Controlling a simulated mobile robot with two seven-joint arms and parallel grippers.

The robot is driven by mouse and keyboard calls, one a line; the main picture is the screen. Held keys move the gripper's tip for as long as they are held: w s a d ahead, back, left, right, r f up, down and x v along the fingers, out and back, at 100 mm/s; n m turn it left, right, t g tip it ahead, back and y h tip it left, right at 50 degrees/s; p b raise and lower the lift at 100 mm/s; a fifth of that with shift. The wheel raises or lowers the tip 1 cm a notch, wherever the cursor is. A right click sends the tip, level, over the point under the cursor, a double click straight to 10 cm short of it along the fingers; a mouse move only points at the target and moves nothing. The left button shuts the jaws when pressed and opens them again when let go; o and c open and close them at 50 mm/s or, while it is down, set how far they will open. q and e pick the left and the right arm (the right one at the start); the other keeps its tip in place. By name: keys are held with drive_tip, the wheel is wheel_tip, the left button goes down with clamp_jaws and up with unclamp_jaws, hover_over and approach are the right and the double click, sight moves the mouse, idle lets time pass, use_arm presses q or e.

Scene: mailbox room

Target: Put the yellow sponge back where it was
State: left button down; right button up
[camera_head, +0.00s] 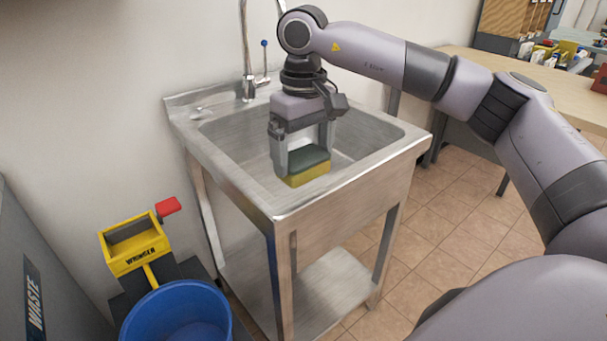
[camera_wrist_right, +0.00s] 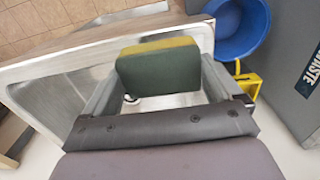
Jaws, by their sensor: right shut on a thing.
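The yellow sponge (camera_head: 308,177) has a dark green scouring side facing up and a yellow side below. My right gripper (camera_head: 305,160) is shut on it and points down over the front part of the steel sink (camera_head: 218,165). The sponge also shows between the fingers in the right wrist view (camera_wrist_right: 158,68), its green face toward the camera. Whether the sponge touches the sink rim or basin cannot be told. My left gripper is not in view.
A faucet (camera_head: 248,85) stands at the sink's back. A blue bucket (camera_head: 178,315) and a yellow wringer (camera_head: 133,245) are on the left, beside a grey waste bin (camera_head: 40,280). A wooden table (camera_head: 520,75) with several items stands at the right. The sink's lower shelf (camera_head: 335,285) looks bare.

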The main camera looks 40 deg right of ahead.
sight(304, 173)
wheel_tip(304, 173, down, 5)
drive_tip(key=shift+r, duration=0.2)
drive_tip(key=o, duration=0.6)
